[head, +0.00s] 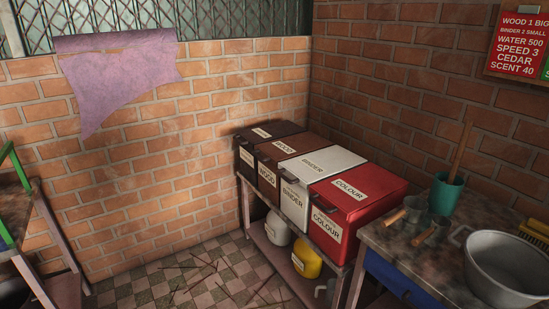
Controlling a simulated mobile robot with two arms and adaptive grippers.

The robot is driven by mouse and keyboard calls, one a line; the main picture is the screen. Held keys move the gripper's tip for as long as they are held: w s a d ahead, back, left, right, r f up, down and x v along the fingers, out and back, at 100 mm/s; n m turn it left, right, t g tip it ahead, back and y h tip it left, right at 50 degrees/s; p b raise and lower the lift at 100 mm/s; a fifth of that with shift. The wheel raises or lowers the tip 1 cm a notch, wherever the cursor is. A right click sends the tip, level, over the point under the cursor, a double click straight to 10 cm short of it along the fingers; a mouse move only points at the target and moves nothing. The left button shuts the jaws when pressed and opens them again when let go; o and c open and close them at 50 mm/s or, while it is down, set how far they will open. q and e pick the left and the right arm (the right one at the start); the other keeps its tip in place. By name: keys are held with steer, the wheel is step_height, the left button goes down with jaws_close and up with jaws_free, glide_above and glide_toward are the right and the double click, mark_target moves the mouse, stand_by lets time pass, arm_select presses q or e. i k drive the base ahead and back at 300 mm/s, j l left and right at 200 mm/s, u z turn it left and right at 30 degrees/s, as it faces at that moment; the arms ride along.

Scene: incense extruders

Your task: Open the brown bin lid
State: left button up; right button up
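The brown bin (302,143) stands in a row of bins on a low shelf against the brick corner. It carries WOOD labels on its lid and front. Its lid is shut, and a dark handle shows at its front edge. A darker, nearly black bin (251,141) stands to its left, with its label too small to read. A white BINDER bin (335,161) stands to its right, then a red COLOUR bin (378,185). These lids also look shut. Neither of my grippers is in view.
The shelf (269,250) holds a white container (278,228) and a yellow container (306,262) below. A worktable (385,244) at right carries a metal bowl (508,270), a teal pot (445,193) and scoops (431,234). Thin sticks litter the checkered floor (150,284), which is otherwise open.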

mark_target(276, 151)
steer(key=i+j+z, duration=0.15)
steer(key=i+z, duration=0.15)
steer(key=z, duration=0.15)
steer(key=i+j+z, duration=0.2)
steer(key=z, duration=0.3)
